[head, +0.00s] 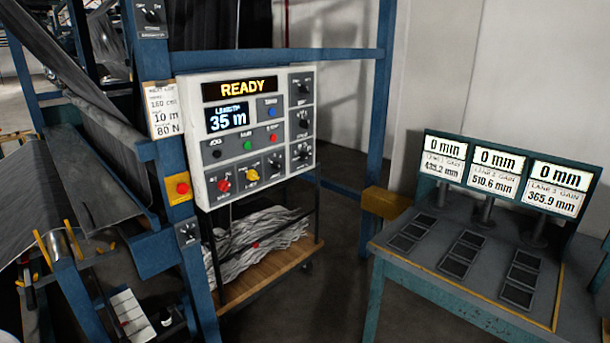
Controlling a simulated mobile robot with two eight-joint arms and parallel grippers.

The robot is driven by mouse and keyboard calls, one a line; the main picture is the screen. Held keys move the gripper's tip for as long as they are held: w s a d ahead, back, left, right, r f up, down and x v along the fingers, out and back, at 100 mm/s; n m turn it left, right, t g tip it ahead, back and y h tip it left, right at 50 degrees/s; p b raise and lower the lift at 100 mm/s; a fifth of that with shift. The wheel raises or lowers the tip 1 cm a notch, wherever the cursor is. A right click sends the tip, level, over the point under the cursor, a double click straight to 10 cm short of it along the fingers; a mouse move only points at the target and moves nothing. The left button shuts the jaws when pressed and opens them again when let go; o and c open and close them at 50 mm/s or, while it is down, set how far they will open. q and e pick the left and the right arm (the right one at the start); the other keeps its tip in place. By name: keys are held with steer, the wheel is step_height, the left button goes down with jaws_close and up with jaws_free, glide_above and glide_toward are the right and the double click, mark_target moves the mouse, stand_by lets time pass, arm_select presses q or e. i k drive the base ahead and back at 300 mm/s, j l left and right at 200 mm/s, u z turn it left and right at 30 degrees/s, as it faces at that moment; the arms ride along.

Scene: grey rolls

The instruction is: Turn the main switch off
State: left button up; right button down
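A light grey control panel (238,165) is mounted on the blue machine frame and its display reads READY. A smaller display below reads LENGTH 35 m. Along the panel's bottom row are a red rotary knob (224,185), a yellow knob with some red (251,175) and a black knob (275,163). Their labels are too small to read, so I cannot tell for certain which is the main switch or its position. Above them are black, green (247,145) and red (273,138) push buttons, with a blue one (271,111) higher up. Neither of my grippers is in view.
A red button on a yellow box (181,188) sits left of the panel. Grey rolled material (60,190) fills the left. A wooden-based cart (262,275) with pale strands stands under the panel. A table (410,268) with three displays stands right; open floor lies between.

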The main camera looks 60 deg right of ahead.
mark_target(223, 185)
steer(key=z, duration=1.6)
